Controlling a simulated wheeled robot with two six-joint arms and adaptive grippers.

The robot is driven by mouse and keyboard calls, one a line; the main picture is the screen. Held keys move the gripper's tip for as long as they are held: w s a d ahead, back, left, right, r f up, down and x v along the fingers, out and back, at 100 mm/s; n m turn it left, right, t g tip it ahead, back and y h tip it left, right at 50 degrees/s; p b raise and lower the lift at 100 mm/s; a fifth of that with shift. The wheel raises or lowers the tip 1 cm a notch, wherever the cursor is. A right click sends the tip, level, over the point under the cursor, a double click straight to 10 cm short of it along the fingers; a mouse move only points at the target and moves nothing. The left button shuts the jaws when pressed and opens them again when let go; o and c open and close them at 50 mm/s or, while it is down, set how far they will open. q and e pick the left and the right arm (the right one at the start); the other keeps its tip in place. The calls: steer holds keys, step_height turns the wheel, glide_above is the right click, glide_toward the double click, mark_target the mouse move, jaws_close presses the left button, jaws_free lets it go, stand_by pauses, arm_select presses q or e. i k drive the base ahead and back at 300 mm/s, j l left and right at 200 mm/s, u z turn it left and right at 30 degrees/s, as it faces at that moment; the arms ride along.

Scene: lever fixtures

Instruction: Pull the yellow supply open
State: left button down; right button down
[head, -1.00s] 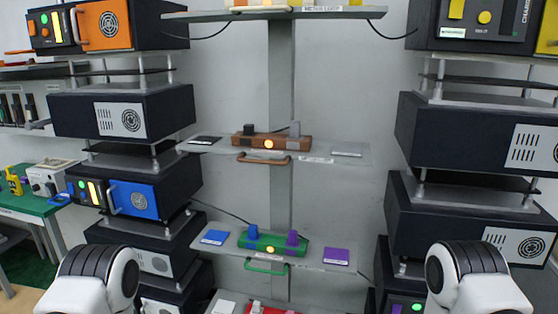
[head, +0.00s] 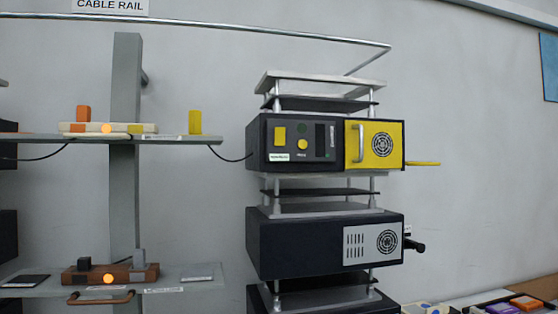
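The yellow supply (head: 297,143) is a dark box on the upper shelf of the right rack in the head view. Its yellow front panel (head: 354,146) has a round vent and an upright silver handle at its left edge. The panel appears flush with the box. A yellow square, a round yellow knob and a dark slot sit on the dark face left of it. Neither of my grippers shows in the head view.
A dark unit (head: 300,245) with a grey vent panel stands below the supply. A shelf (head: 200,139) at left carries a yellow block (head: 195,122) and an orange block (head: 83,113). A cable (head: 230,157) runs to the supply. A lower shelf holds a brown block (head: 118,273).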

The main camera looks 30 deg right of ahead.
mark_target(368, 145)
steer(key=z, duration=1.45)
